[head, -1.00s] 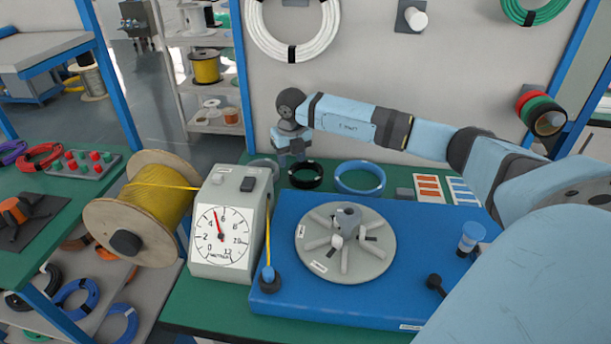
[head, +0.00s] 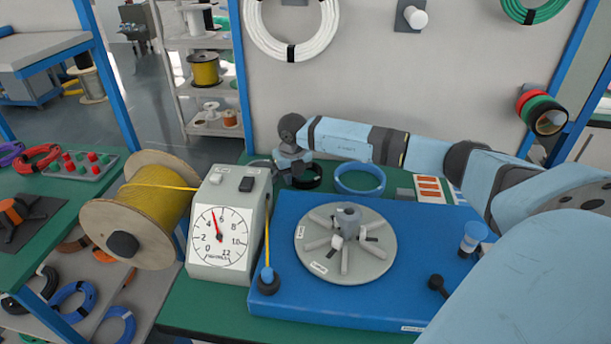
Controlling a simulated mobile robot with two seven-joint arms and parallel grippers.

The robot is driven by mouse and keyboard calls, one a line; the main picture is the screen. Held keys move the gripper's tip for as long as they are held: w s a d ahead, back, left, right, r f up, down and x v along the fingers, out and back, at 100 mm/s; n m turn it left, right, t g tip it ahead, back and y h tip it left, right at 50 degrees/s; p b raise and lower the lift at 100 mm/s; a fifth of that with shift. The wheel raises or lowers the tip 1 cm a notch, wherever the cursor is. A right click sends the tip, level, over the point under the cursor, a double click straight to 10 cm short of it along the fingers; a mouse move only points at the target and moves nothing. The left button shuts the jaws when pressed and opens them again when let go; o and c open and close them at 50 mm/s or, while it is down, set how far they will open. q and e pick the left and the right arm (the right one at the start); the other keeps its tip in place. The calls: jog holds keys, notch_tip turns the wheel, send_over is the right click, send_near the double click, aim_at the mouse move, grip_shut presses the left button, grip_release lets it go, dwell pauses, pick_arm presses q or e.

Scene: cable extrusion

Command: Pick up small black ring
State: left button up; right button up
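The small black ring (head: 311,181) lies on the green table top behind the blue board, left of a larger blue ring (head: 360,179). My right arm reaches across from the right. Its gripper (head: 296,176) points down at the ring's left side and covers part of it. The fingertips are small and partly hidden, so I cannot tell whether they are open or touch the ring. My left gripper is not in view.
The grey meter box (head: 228,225) stands close in front and left of the gripper. The blue board (head: 400,285) carries a grey spoked disc (head: 375,265). A spool of yellow cable (head: 139,212) stands at left. A wall panel (head: 430,80) rises behind.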

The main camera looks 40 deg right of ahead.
grip_shut()
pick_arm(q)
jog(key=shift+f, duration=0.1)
